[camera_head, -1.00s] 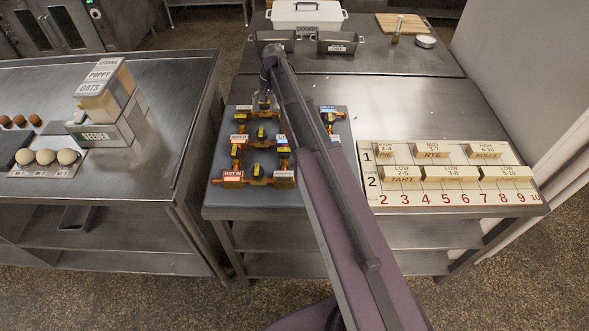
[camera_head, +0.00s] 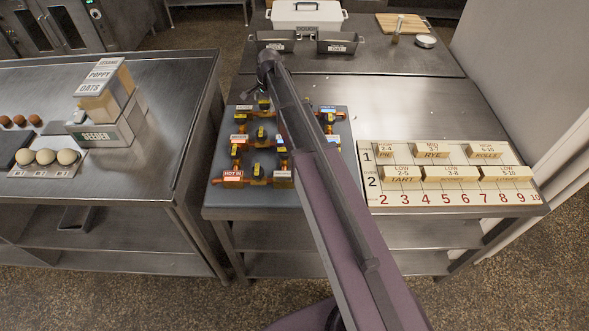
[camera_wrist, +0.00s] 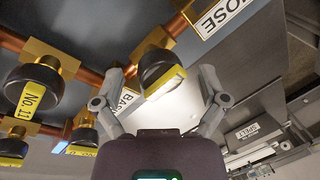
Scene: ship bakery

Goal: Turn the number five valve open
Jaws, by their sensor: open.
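The valve board (camera_head: 222,197) lies on the steel table in the head view, with copper pipes and several black-and-yellow valve knobs. In the wrist view, my gripper (camera_wrist: 161,72) is open, with one finger on each side of a black knob (camera_wrist: 158,66) with a yellow bar. I cannot tell whether the fingers touch it. No number is readable on this knob, and I cannot tell which valve is number five. Another knob (camera_wrist: 40,82) reads No. 11. In the head view my arm hides part of the board, and the fingers show only as a small dark shape.
A HOSE plate (camera_wrist: 221,14) is close to the knob, and a partly hidden plate (camera_wrist: 124,101) starts with BAS. In the head view, a numbered oven board (camera_head: 450,199) with wooden blocks lies right of the valve board. Two dark pans (camera_head: 337,41) stand behind.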

